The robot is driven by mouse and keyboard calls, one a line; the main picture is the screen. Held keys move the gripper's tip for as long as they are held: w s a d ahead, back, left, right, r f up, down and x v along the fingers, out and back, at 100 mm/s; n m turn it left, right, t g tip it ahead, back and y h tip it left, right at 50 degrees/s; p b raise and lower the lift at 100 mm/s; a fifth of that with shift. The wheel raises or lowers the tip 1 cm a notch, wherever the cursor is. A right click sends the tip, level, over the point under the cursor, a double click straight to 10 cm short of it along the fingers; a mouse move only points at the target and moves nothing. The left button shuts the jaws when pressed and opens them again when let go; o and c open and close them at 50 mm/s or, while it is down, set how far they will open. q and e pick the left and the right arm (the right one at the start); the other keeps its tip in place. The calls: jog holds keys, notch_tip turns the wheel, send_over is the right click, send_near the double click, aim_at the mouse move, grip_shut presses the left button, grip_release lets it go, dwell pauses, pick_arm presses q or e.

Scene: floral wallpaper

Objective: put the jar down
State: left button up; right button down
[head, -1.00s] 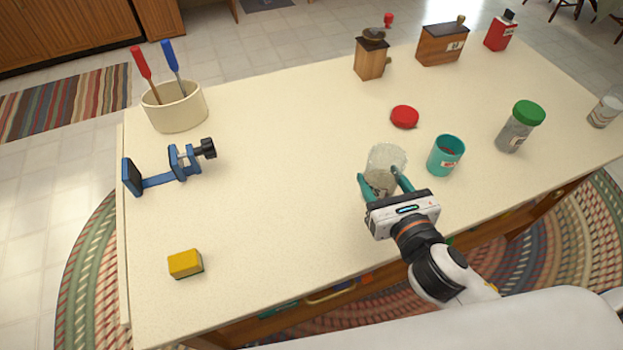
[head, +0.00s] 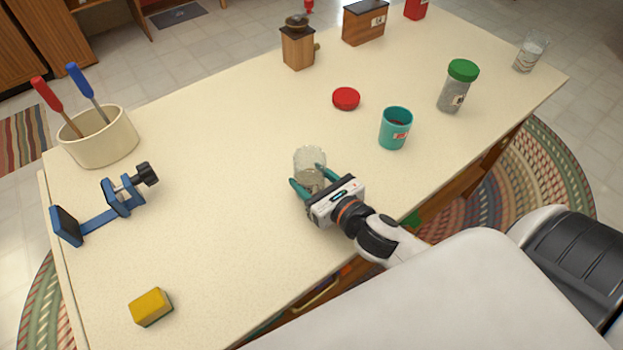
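The clear glass jar (head: 310,157) is near the front middle of the table in the head view, with something greyish in its lower part. My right gripper (head: 307,178) reaches in from the lower right. Its teal fingers lie on either side of the jar's lower part and are shut on it. The jar looks about upright. Its base is partly hidden by the fingers and gripper body, so I cannot tell whether it touches the table (head: 230,220). My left gripper is not in view.
A teal cup (head: 395,130) and red lid (head: 346,98) are nearby. A green-lidded jar (head: 457,88) and glass (head: 530,52) stand right. A blue clamp (head: 105,200), crock with tools (head: 100,140), yellow sponge (head: 151,307) and wooden grinder (head: 298,45) are left and back. The table's left middle is clear.

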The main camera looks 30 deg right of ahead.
jog(key=shift+f, duration=0.1)
jog(key=c, duration=0.5)
grip_release()
jog(key=shift+r, duration=0.2)
jog(key=shift+s, duration=0.4)
jog(key=b+v, duration=0.1)
jog(key=v, duration=0.8)
jog(key=shift+s+d, duration=0.15)
jog(key=shift+s, duration=0.2)
jog(key=shift+s+r, duration=0.25)
jog(key=shift+s, duration=0.45)
jog(key=shift+d, duration=0.1)
